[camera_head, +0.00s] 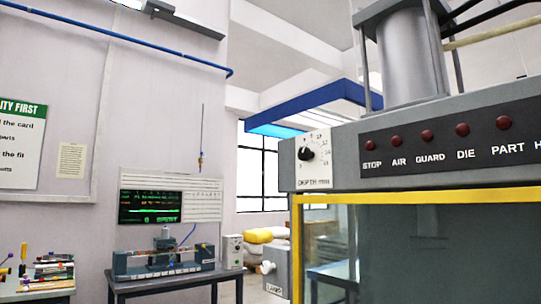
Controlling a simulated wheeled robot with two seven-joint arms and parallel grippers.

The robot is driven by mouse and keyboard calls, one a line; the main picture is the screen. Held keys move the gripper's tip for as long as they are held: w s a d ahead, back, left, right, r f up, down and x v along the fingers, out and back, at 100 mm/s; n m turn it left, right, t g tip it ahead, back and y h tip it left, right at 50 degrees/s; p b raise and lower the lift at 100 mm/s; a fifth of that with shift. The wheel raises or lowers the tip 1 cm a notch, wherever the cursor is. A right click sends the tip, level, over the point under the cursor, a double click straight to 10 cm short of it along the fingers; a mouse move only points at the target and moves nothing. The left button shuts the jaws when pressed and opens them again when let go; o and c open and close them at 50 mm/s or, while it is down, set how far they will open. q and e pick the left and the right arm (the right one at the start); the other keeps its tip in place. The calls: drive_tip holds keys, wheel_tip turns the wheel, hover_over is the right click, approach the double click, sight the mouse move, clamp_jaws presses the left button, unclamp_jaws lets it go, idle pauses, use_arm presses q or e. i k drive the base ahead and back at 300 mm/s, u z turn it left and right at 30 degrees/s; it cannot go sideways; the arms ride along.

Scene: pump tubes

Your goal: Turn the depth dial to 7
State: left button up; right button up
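The depth dial (306,154) is a small black round knob on a white plate marked "DEPTH mm". It sits at the left end of the grey header of the press machine (440,125). Numbers and ticks ring the knob, but they are too small to read with certainty. A pale pointer mark seems to show on the knob; I cannot tell which number it points to. Neither of my grippers is in view, and nothing touches the dial.
Dark red lamps (463,130) labelled STOP, AIR, GUARD, DIE and PART line the header right of the dial. A yellow-framed clear guard (297,245) is below. A bench (160,282) with a test rig stands left. The space before the dial looks clear.

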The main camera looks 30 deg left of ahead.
sight(305, 154)
drive_tip(key=u, duration=2.15)
drive_tip(key=i, duration=3.15)
drive_tip(key=z, duration=4)
